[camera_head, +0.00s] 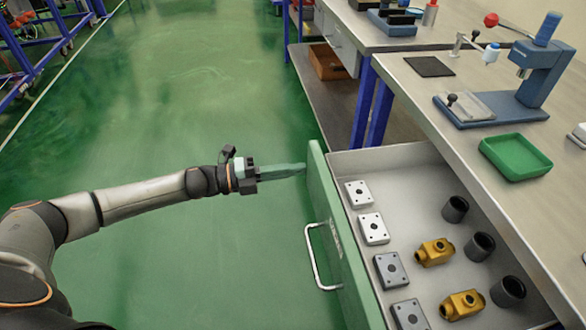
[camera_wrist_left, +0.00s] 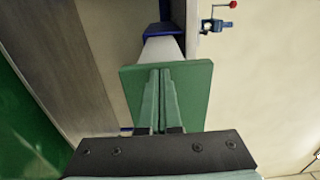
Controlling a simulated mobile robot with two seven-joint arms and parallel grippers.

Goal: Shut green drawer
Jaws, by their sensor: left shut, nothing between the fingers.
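The green drawer (camera_head: 335,232) stands pulled out from under the grey workbench, its green front facing left and a pale bar handle (camera_head: 316,258) on it. Inside lie white and grey square plates, brass fittings and dark cylinders. My left gripper (camera_head: 304,169) is shut and empty, its fingertips at or very near the far upper part of the drawer front. In the left wrist view the shut fingers (camera_wrist_left: 161,72) point at the green panel (camera_wrist_left: 195,85); I cannot tell if they touch it. My right gripper is not in view.
The workbench top (camera_head: 430,110) holds a green tray (camera_head: 515,157), a blue press (camera_head: 540,75) and a dark mat (camera_head: 429,66). Blue table legs (camera_head: 381,112) and a lower shelf with a brown box (camera_head: 328,61) stand beyond the drawer. The green floor (camera_head: 190,120) at left is clear.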

